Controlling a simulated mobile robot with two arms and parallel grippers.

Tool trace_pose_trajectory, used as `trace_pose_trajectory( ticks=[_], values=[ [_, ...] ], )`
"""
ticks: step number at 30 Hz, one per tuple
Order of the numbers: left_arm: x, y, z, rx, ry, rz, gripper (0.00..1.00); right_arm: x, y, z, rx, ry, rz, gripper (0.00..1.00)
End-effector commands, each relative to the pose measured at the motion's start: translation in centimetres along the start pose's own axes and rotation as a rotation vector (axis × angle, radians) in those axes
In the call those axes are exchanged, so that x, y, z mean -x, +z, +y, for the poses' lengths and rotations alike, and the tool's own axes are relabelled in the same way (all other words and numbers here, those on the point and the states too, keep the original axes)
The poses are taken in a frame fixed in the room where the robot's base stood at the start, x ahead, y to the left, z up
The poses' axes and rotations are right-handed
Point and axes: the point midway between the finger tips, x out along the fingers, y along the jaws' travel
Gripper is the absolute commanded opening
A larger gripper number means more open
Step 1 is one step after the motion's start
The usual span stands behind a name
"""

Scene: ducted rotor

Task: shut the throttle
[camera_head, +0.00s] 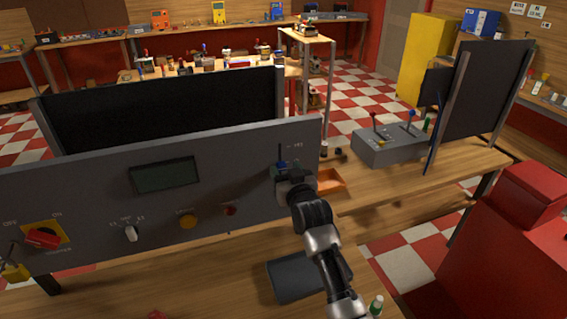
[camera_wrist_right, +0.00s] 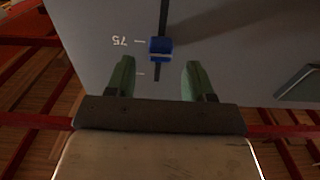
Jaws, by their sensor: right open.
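A grey control panel (camera_head: 90,190) stands on the wooden bench. A blue slider knob (camera_wrist_right: 160,46), apparently the throttle, sits in a dark straight slot (camera_wrist_right: 163,15) beside a "75" mark that reads upside down in the wrist view. In the head view the knob is mostly hidden by my right gripper (camera_head: 282,170) at the panel's right end. In the wrist view my right gripper (camera_wrist_right: 157,78) is open, its green fingers apart on either side of the slot. The knob lies just beyond the fingertips, roughly centred between them, not gripped.
An orange tray (camera_head: 328,181) lies close right of my right gripper. A grey lever box (camera_head: 390,148) stands farther right.

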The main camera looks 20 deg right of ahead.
Motion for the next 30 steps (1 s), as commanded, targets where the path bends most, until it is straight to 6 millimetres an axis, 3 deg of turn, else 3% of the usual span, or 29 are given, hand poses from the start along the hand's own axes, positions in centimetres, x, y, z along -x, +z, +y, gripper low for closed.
trace_pose_trajectory(
  ticks=[6, 17, 27, 30],
  values=[
    [0.6, -0.1, 0.0, 0.000, 0.000, 0.000, 0.43, -1.9, 0.0, 0.0, 0.001, 0.000, -0.001, 0.53],
    [0.6, 0.0, 0.0, 0.000, 0.000, 0.000, 0.43, -2.2, 0.1, 0.0, 0.001, 0.000, 0.000, 0.52],
    [0.6, 0.0, 0.0, 0.000, 0.000, -0.001, 0.43, -2.1, 0.1, 0.0, 0.001, 0.000, -0.001, 0.00],
    [0.6, 0.0, 0.0, 0.000, 0.000, -0.001, 0.43, -2.1, 0.1, 0.0, 0.001, 0.000, -0.001, 0.00]
  ],
)
